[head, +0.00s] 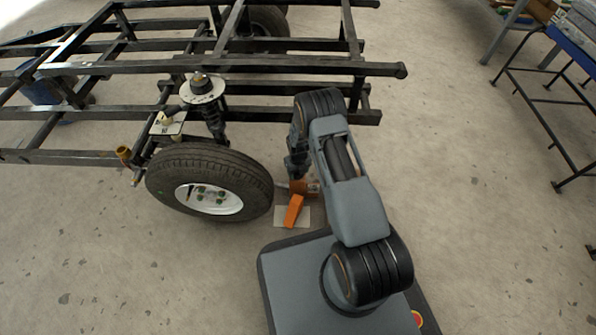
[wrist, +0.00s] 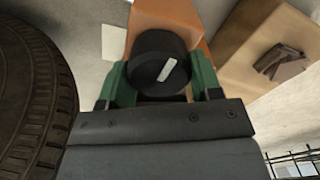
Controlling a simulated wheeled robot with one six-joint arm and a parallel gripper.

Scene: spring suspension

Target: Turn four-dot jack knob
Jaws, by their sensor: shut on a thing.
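A round black knob (wrist: 150,62) with a white bar mark shows in the wrist view, in front of an orange body (wrist: 185,18). My gripper (wrist: 160,80) has its green fingers on both sides of the knob and is shut on it. The white bar slants up to the right. No four-dot mark can be made out. In the head view an orange jack (head: 294,211) stands on a pale plate (head: 278,217) on the floor, just right of the wheel. My gripper (head: 298,168) reaches down behind it; the knob is hidden there.
A large tyre (head: 250,178) stands close left of my gripper, also in the wrist view (wrist: 35,100). A black frame (head: 230,67) with a spring strut (head: 213,120) spans the upper left. A blue-topped table (head: 572,40) is at right. Floor between is clear.

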